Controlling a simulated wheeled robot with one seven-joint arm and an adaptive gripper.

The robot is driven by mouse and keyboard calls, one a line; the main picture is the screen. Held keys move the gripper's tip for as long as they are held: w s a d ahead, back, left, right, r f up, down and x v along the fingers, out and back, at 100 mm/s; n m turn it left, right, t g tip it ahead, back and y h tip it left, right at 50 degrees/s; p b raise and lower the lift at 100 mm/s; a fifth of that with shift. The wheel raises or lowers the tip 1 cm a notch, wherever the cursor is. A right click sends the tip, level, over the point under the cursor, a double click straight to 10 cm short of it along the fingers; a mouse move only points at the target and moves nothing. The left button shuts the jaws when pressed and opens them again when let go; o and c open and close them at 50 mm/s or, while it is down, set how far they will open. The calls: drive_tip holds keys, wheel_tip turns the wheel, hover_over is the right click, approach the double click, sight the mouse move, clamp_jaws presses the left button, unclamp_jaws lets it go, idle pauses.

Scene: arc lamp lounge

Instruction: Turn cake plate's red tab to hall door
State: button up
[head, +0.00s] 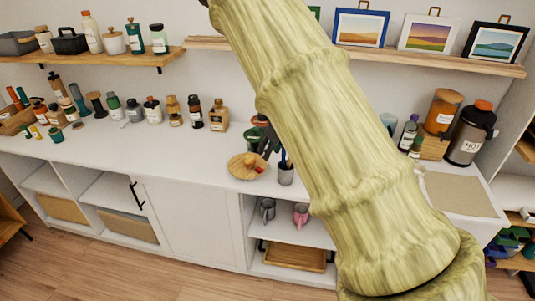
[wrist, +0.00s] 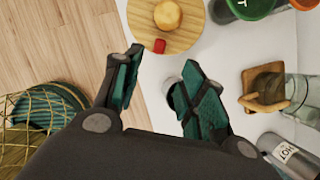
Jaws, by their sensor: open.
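The cake plate (head: 237,171) is a round wooden disc on the white counter, near its front edge. It also shows at the top of the wrist view (wrist: 186,38), cut by the frame. A small round golden cake (wrist: 167,14) sits on it. Its red tab (wrist: 159,46) is at the rim on the side facing my gripper; in the head view the tab (head: 259,169) is at the plate's right. My gripper (wrist: 161,57) is open and empty, with the tab appearing between its fingertips; I cannot tell the height gap. No hall door is identifiable.
A grey cup (head: 286,175) with pens stands right of the plate, and a grey cylinder (wrist: 178,98) shows beside my right finger. Green and orange-topped containers (wrist: 252,7) stand close to the plate. The counter left of the plate (head: 160,155) is clear.

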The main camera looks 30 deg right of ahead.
sight(253, 176)
drive_tip(key=shift+r, duration=0.1)
